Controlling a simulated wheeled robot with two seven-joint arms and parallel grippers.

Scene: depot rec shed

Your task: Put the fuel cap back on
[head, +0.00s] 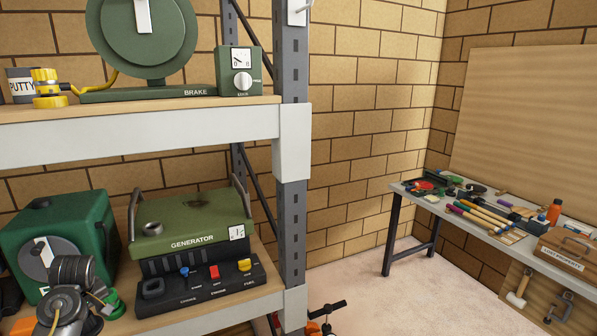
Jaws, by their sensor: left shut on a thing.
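The green generator (190,222) stands on the lower shelf. A grey filler neck (152,228) stands up on the left of its top, with a dark opening and no cap on it. My left gripper (101,299) is at the lower left, in front of the shelf, lower than the neck and to its left. It is shut on a small green round piece, which looks like the fuel cap (113,305). My own wrist partly hides the cap. My right gripper is not in view.
A dark green box-shaped machine (42,232) stands left of the generator, close behind my arm. A control panel (200,285) with coloured switches is in front. The upper shelf (140,132) overhangs; a steel post (293,220) bounds the right. A cluttered workbench (415,199) stands far right.

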